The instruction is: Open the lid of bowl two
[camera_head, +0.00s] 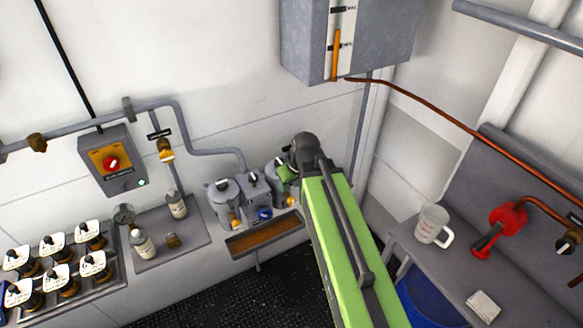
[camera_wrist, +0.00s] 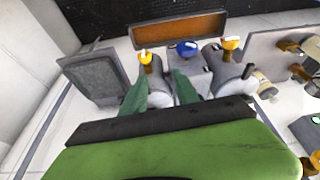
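Two grey lidded bowls stand on the wall unit in the head view, a left one (camera_head: 222,204) and a right one partly hidden by my arm. No numbers are readable on them. My gripper (camera_head: 286,174) is at the top of the right bowl. In the wrist view, my gripper (camera_wrist: 160,80) has two green fingers spread apart. The bowl with a yellow tap (camera_wrist: 145,60) is between and beyond them; I cannot tell if they touch it. The other bowl (camera_wrist: 225,75) is to the right, with a dark knob on its side.
A grey box (camera_head: 256,190) with a blue knob (camera_head: 265,214) sits between the bowls, above a brown-filled trough (camera_head: 264,234). A grey square panel (camera_wrist: 95,80) is left of the fingers in the wrist view. A wall cabinet (camera_head: 385,35) hangs above my arm.

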